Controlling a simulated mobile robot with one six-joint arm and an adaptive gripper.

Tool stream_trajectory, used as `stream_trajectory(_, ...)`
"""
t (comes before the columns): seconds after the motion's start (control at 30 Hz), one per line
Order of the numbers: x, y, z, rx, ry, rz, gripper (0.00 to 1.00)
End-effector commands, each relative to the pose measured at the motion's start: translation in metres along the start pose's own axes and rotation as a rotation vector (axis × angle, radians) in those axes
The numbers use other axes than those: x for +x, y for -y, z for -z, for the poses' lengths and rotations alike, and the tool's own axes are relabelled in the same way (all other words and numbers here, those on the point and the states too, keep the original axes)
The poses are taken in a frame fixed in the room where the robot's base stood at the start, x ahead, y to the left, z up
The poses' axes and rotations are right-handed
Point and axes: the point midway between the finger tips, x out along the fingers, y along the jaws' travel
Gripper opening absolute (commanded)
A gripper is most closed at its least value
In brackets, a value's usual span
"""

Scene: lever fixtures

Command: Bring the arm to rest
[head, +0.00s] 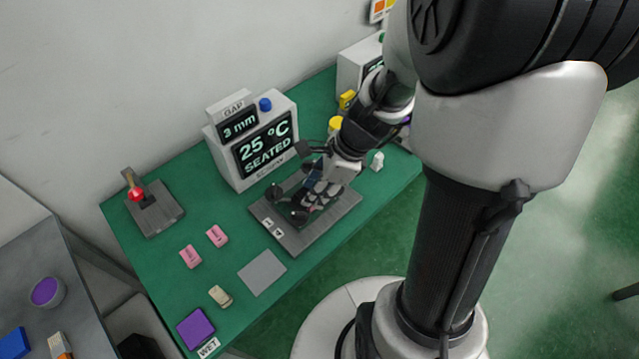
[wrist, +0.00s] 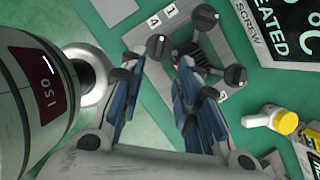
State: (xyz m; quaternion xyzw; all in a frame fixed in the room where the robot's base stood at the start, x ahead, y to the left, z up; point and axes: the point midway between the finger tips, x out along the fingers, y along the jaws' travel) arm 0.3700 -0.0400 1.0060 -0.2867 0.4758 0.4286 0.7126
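My gripper (head: 313,193) is over the grey plate fixture (head: 293,243) on the green table, pointing down at it. In the wrist view, the two blue-grey fingers of my gripper (wrist: 160,62) stand apart with nothing clearly held between them. The plate (wrist: 158,88) lies beyond the fingertips, with several black round knobs (wrist: 158,47) and the labels 1 and 4. Whether the fingers touch anything on the plate cannot be told. My arm reaches down from the upper right in the head view, and its links hide part of the table.
A display box (head: 252,140) behind the plate reads "3 mm", "25 °C" and "SEATED". A red-knobbed lever (head: 136,194) stands at left. Pink blocks (head: 217,236), a grey square (head: 262,272) and a purple pad (head: 195,329) lie in front. A small white piece (head: 377,161) is at right.

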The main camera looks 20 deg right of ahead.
Motion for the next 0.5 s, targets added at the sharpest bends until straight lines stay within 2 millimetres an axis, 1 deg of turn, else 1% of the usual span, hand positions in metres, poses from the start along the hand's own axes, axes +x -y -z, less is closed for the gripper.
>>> stream_trajectory(0.03,-0.006,0.001,0.000,-0.001,0.001,0.003,0.30)
stream_trajectory(0.17,-0.015,0.000,0.000,0.000,0.000,0.001,0.30)
stream_trajectory(0.5,-0.017,0.000,0.000,0.000,0.000,-0.001,0.30)
